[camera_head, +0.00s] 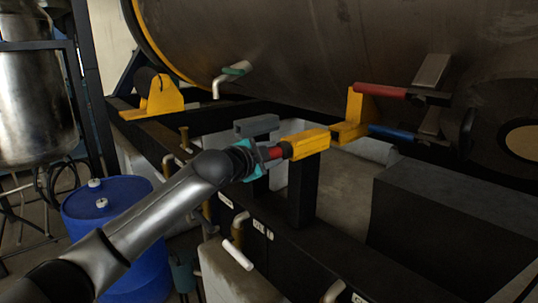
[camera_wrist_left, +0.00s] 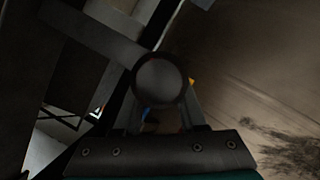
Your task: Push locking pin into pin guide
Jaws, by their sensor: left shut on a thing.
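The locking pin (camera_head: 275,152) shows as a short red piece between my left gripper and a yellow block. My left gripper (camera_head: 264,157) is shut on the pin, its teal fingers around the pin's outer end. The yellow block, which looks like the pin guide (camera_head: 309,143), sits on top of a black post. The red piece meets the guide's near end; how deep the pin sits inside is hidden. In the left wrist view the round dark end of the pin (camera_wrist_left: 161,80) fills the space before the gripper. My right gripper is not in view.
A yellow bracket (camera_head: 352,112) stands just right of the guide, near red (camera_head: 380,91) and blue (camera_head: 395,134) handles. The large tank (camera_head: 320,45) lies behind. A blue drum (camera_head: 115,215) stands at lower left. Pipes and a black frame (camera_head: 330,240) lie below.

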